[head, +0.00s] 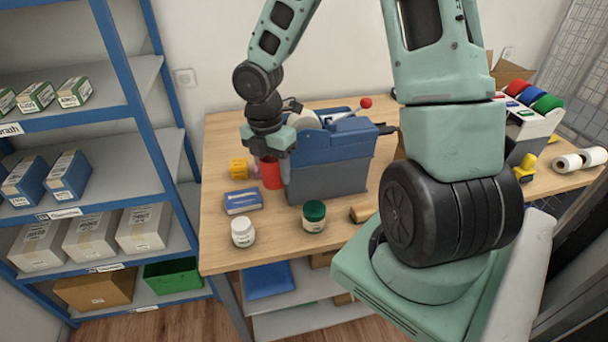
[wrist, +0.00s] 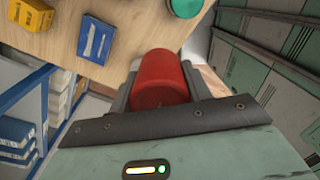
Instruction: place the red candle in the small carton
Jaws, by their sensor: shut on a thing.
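The red candle (head: 271,174) is upright between the fingers of my gripper (head: 268,148), left of the large blue and grey machine in the head view. In the wrist view the red candle (wrist: 160,82) fills the space between the fingers of my gripper (wrist: 160,72), which is shut on it. Whether its base touches the table is hard to tell. An open cardboard carton (head: 509,72) shows at the back right, partly hidden behind other items; I cannot tell whether it is the small carton.
The blue and grey machine (head: 330,160) stands beside my gripper. A yellow block (head: 238,168), a blue box (head: 243,201), a white jar (head: 243,232) and a green-lidded jar (head: 314,216) stand nearby on the wooden table (head: 280,245). Blue-framed shelves (head: 112,70) are at left.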

